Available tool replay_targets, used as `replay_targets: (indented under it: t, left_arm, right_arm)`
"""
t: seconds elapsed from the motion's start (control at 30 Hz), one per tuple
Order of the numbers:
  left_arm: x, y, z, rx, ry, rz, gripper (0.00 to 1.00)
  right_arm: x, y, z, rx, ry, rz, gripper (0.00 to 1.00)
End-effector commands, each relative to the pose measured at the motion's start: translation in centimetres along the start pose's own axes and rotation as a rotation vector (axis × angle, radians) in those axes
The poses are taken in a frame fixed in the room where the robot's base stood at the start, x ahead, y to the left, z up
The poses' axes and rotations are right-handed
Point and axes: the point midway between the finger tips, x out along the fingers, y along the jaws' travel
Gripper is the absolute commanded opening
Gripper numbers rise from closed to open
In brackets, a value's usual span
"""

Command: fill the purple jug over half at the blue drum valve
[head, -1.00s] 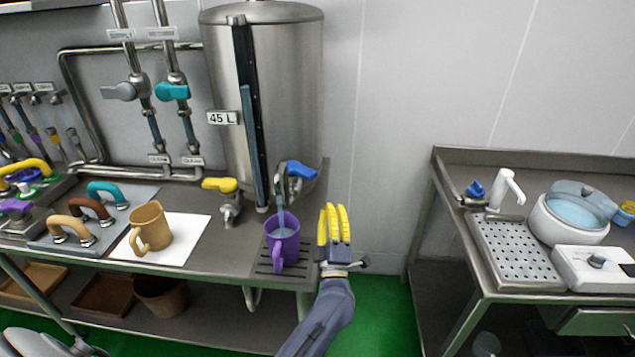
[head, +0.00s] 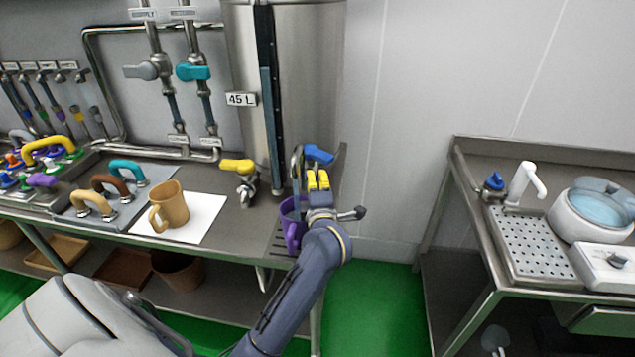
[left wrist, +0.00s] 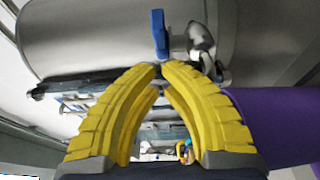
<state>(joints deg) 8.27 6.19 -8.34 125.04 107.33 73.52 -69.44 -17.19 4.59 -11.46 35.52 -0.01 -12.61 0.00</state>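The purple jug (head: 290,229) stands on the drip grate at the counter's right end, under the blue drum valve (head: 319,155). A pale bluish streak (head: 296,198) runs from the spout into the jug's mouth. My forearm partly hides the jug, and I cannot tell its level. My left gripper (head: 318,180) is in front of the valve, just below its blue handle. In the left wrist view the yellow fingertips (left wrist: 159,66) meet with nothing between them, close to the blue handle (left wrist: 159,34). The purple jug (left wrist: 275,120) fills the right side there. My right gripper is out of view.
The steel 45 L drum (head: 300,90) stands behind, with a yellow-handled valve (head: 237,166) left of the blue one. A tan jug (head: 170,204) stands on a white mat (head: 208,221). A second counter (head: 490,256) is at right, across a gap of green floor.

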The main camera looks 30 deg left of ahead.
Motion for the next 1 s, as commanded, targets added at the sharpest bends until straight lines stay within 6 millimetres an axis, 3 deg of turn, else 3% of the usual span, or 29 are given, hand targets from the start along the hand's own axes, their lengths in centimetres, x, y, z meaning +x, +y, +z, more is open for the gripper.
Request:
replay_targets:
  t: [0.2,0.43,1.0]
  left_arm:
    - [3.3,0.0,0.0,0.002,0.002,0.000,0.00]
    - [5.7,0.0,0.0,0.001,0.001,0.000,0.00]
    - [6.7,0.0,0.0,0.000,0.001,0.000,0.00]
  right_arm:
    - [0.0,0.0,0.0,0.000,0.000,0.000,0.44]
    - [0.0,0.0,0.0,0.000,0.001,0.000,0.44]
    - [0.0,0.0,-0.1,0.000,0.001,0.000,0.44]
